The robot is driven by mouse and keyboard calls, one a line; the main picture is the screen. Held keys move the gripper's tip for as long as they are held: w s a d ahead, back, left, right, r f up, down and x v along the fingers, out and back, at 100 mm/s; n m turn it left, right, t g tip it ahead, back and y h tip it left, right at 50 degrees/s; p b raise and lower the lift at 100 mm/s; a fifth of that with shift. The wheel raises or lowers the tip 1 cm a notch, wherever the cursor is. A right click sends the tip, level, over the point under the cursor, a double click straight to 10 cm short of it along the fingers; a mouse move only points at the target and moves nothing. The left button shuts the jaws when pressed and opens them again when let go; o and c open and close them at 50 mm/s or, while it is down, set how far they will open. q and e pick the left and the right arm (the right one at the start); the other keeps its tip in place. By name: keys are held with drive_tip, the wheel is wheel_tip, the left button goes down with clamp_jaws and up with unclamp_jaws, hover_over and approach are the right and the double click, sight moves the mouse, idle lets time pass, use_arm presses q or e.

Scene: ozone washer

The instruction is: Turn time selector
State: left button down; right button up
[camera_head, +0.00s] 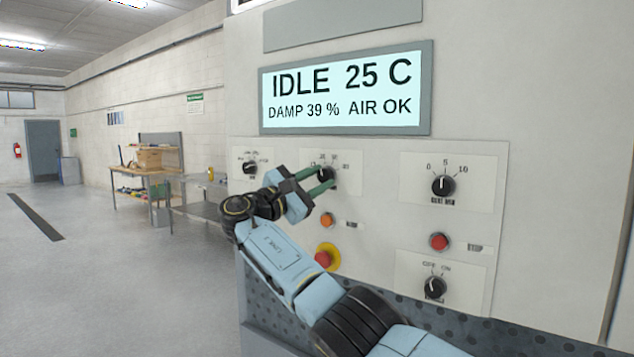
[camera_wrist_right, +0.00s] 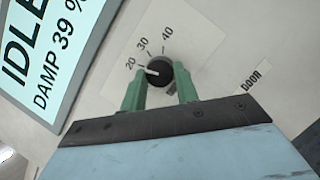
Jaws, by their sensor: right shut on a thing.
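A black knob (camera_head: 325,173) with a 20, 30, 40 scale sits on the white panel below the display. It also shows in the right wrist view (camera_wrist_right: 159,70), its white pointer mark toward the 20. My right gripper (camera_head: 327,178) has its green fingers on both sides of this knob and is shut on it; the fingers also frame it in the wrist view (camera_wrist_right: 161,88). The lettering under this knob is hidden, so I cannot tell whether it is the time selector. Another black knob (camera_head: 443,186) with a 0, 5, 10 scale is to the right. My left gripper is out of view.
The display (camera_head: 342,91) reads IDLE 25 C, DAMP 39 %, AIR OK. Close by are a left knob (camera_head: 250,167), an orange button (camera_head: 327,220), a red emergency button (camera_head: 325,258), a red button (camera_head: 439,241) and an OFF/ON knob (camera_head: 435,287). Open floor lies left.

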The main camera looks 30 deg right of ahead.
idle(0.4)
drive_tip(key=o, duration=1)
drive_tip(key=shift+a, duration=0.1)
drive_tip(key=b+v, duration=0.2)
drive_tip(key=v, duration=1.1)
drive_tip(key=shift+s+a, duration=0.1)
drive_tip(key=shift+f, duration=0.1)
